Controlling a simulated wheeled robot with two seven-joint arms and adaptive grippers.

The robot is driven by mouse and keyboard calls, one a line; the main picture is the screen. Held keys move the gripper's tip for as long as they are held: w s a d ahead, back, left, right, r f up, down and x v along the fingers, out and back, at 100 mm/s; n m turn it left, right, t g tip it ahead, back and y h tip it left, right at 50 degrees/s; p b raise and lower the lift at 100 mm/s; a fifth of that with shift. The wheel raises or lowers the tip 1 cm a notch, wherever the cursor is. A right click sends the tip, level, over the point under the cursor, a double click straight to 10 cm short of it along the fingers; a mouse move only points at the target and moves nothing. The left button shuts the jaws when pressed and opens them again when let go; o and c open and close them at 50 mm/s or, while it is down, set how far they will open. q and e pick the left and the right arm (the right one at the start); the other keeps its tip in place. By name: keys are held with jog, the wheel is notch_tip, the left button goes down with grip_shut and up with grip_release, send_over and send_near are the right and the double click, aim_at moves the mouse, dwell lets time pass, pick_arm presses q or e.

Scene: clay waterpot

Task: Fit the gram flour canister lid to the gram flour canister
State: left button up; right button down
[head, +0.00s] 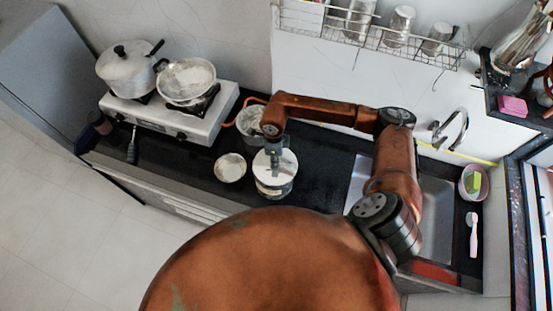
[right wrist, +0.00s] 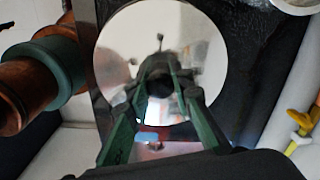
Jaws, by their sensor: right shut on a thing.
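The gram flour canister (head: 274,189) stands on the black counter left of the sink, a short pale cylinder with a label on its side. The round metal lid (head: 287,163) lies over the canister's top; whether it is seated or slightly above the rim I cannot tell. My right gripper (head: 275,155) points down at the lid's centre and is shut on its knob. In the right wrist view the lid (right wrist: 205,50) is a broad shiny disc, with my gripper's fingers (right wrist: 158,88) reflected in it. My left gripper is not in view.
A small metal bowl (head: 230,168) stands just left of the canister. A metal pot (head: 247,122) is behind it. A white stove (head: 185,118) with a covered pot (head: 128,70) and a pan (head: 186,82) is at left. The sink (head: 433,225) is at right.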

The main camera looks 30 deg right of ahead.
jog(key=shift+s+f, duration=0.1)
dwell(0.4)
jog(key=shift+w+a+f+b, duration=0.15)
jog(key=shift+w+a+b, duration=0.05)
jog(key=shift+a+b, duration=0.2)
jog(key=shift+w+a, duration=0.15)
jog(key=shift+w, duration=0.05)
dwell(0.3)
jog(key=c, duration=1.6)
grip_release()
jog(key=shift+s, duration=0.1)
